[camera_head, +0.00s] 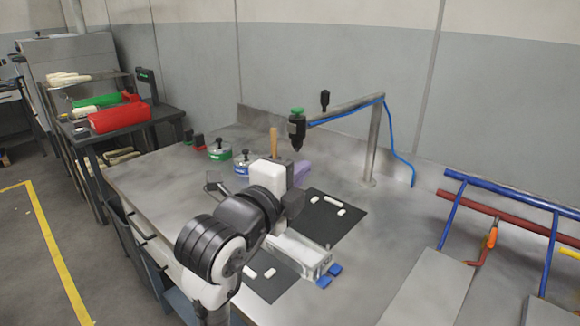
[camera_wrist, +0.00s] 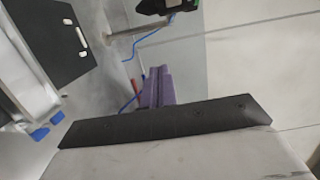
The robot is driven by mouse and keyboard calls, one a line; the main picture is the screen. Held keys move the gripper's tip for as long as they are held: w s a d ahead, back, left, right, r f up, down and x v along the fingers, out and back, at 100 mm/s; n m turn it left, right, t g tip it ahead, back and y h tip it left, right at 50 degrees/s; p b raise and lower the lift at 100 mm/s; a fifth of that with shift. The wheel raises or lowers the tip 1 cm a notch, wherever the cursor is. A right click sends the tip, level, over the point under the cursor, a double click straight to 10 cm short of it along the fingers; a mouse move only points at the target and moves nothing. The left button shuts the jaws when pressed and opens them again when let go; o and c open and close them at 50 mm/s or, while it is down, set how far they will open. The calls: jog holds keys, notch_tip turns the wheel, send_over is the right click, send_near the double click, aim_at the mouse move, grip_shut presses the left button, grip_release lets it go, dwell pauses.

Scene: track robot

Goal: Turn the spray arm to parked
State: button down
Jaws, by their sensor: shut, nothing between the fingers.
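The spray arm (camera_head: 345,108) is a grey horizontal tube on an upright post (camera_head: 373,145) at the back of the bench. A black spray head (camera_head: 297,130) with a green top hangs at its left end, and a black upright knob (camera_head: 325,99) stands on the tube. A blue hose runs along it. In the wrist view, a dark part, probably the spray head (camera_wrist: 165,6), is cut off by the top edge. My gripper (camera_head: 303,172) has purple fingers, shut and empty, below the spray head and apart from it; they also show in the wrist view (camera_wrist: 158,88).
A black mat (camera_head: 335,222) with white pieces and a metal block with blue feet (camera_head: 310,258) lie on the bench. Green (camera_head: 220,150) and blue (camera_head: 243,165) lidded tins stand left of my arm. Blue and red pipes (camera_head: 510,200) are at right.

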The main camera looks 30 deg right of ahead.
jog(key=w+d+p, duration=0.2)
jog(key=w+d, duration=0.2)
jog(key=w, duration=0.3)
jog(key=shift+d, duration=0.25)
jog(key=shift+w, duration=0.1)
